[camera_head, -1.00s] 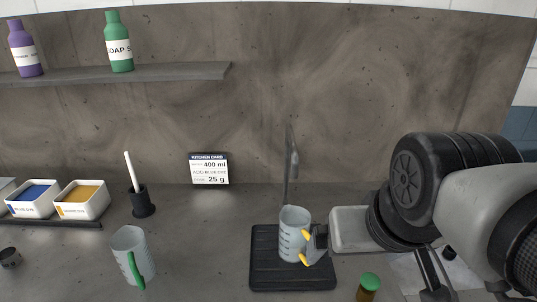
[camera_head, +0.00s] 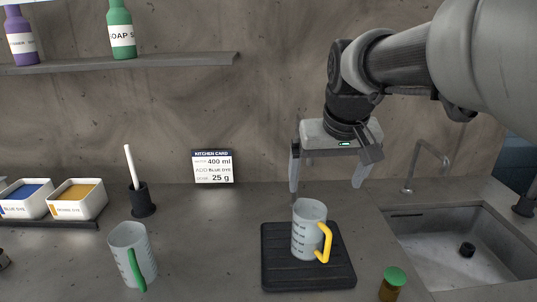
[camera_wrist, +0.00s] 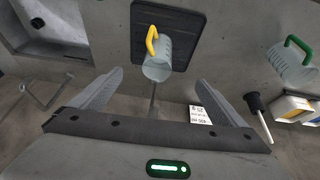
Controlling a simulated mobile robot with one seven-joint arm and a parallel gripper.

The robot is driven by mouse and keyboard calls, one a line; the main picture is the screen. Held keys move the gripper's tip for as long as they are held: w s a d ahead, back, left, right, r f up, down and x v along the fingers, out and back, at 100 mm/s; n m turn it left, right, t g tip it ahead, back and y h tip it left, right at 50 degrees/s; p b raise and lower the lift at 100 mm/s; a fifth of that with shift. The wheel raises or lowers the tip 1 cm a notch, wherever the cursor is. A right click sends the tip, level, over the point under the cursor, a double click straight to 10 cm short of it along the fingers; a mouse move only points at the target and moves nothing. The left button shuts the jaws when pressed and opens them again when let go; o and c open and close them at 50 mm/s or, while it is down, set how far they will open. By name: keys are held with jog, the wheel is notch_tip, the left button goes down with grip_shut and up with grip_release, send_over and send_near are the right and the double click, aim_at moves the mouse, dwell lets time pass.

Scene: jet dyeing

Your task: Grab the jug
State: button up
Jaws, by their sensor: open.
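A clear measuring jug with a yellow handle (camera_head: 306,228) stands upright on a black ribbed mat (camera_head: 285,280). A second clear jug with a green handle (camera_head: 124,252) stands on the counter to the left. My gripper (camera_head: 326,186) is open and empty, above and behind the yellow-handled jug, apart from it. In the wrist view the yellow-handled jug (camera_wrist: 158,58) shows ahead, between and beyond my spread fingers (camera_wrist: 170,90). The green-handled jug (camera_wrist: 290,66) is at the right there.
A sink (camera_head: 455,245) with a tap (camera_head: 410,170) is at the right. A green-capped jar (camera_head: 391,284) stands near the front. Blue and orange dye bins (camera_head: 78,207), a black holder with a white stick (camera_head: 143,201) and a kitchen card (camera_head: 212,167) are left. A shelf (camera_head: 130,63) holds bottles.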

jog(key=w+f+b, duration=0.1)
jog(key=w+f, duration=0.2)
jog(key=w, duration=0.2)
jog(key=b, duration=0.2)
send_near(311, 212)
jog(key=s+a, duration=0.2)
jog(key=s, duration=0.2)
jog(key=shift+d+x, duration=0.2)
jog(key=shift+x, duration=1.25)
jog(key=shift+d+x, duration=0.15)
jog(key=shift+x, duration=1.25)
jog(key=c, duration=2)
jog(key=shift+r, duration=0.15)
jog(key=shift+c, duration=0.5)
jog(key=shift+r, duration=0.15)
